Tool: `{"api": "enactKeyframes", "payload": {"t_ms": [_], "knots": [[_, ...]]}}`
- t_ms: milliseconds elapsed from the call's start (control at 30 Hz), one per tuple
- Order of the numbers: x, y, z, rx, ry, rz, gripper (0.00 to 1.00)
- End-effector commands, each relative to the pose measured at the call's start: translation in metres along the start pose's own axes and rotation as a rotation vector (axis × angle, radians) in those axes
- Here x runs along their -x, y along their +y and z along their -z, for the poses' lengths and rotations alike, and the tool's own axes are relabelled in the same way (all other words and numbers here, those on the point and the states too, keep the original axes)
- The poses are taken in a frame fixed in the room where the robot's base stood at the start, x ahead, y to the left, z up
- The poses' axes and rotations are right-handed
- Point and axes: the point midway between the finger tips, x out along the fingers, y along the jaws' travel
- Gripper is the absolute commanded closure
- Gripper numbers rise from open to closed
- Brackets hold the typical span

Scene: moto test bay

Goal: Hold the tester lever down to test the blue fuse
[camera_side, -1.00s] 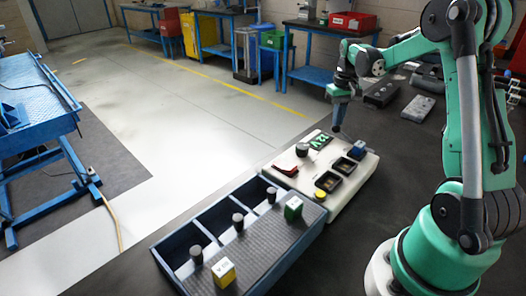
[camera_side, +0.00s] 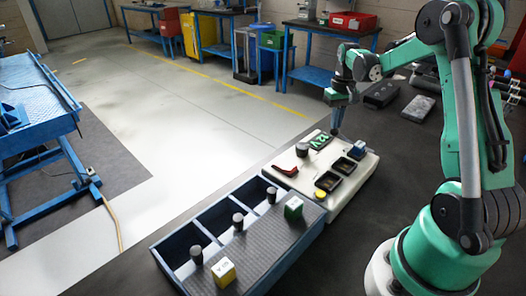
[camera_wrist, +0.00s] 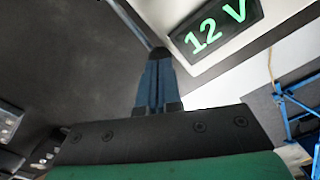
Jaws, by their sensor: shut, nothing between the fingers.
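The white tester (camera_side: 346,196) stands on the dark bench. Its green "12 V" display (camera_side: 320,141) is lit, and the display also shows in the wrist view (camera_wrist: 216,28). A dark round knob (camera_side: 302,150) and a red piece (camera_side: 286,170) sit on its left side; I cannot tell for sure which is the lever. The blue fuse (camera_side: 358,150) is at the tester's right back corner, above two dark square sockets. My gripper (camera_side: 335,133) is shut and empty, pointing down at the tester's back edge beside the display. Its closed fingers (camera_wrist: 156,55) show in the wrist view.
A yellow button (camera_side: 320,194) is on the tester's front. Grey parts (camera_side: 418,108) lie behind on the bench.

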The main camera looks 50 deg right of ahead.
Motion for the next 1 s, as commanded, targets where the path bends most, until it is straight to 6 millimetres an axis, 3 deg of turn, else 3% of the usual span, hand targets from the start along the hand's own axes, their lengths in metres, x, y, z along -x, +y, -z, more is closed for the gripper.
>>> {"api": "enactKeyframes", "payload": {"t_ms": [1000], "knots": [[-0.013, -0.001, 0.002, 0.0, 0.0, 0.0, 1.0]]}}
